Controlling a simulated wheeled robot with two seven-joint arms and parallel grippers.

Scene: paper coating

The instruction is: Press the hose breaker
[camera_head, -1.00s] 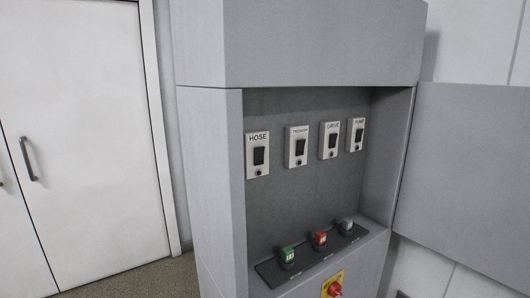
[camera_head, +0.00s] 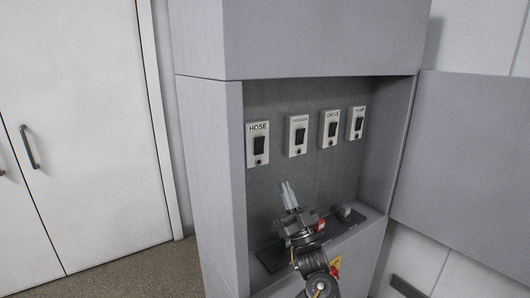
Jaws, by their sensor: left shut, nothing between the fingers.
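The hose breaker (camera_head: 258,145) is a white plate labelled HOSE with a black rocker switch and a small round light below it. It is the leftmost of the breakers on the cabinet's grey back panel. My left gripper (camera_head: 288,190) is in front of the open cabinet, below and to the right of the hose breaker and apart from it. Its pale fingers point up and are shut with nothing between them. My left wrist hides most of the green and red buttons on the ledge. My right gripper is not in view.
More breakers, such as the drive breaker (camera_head: 330,128) and the pump breaker (camera_head: 356,122), stand to the right. The cabinet's left side wall (camera_head: 212,165) is close to the hose breaker. The open cabinet door (camera_head: 465,165) is at right. A white double door (camera_head: 85,130) is at left.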

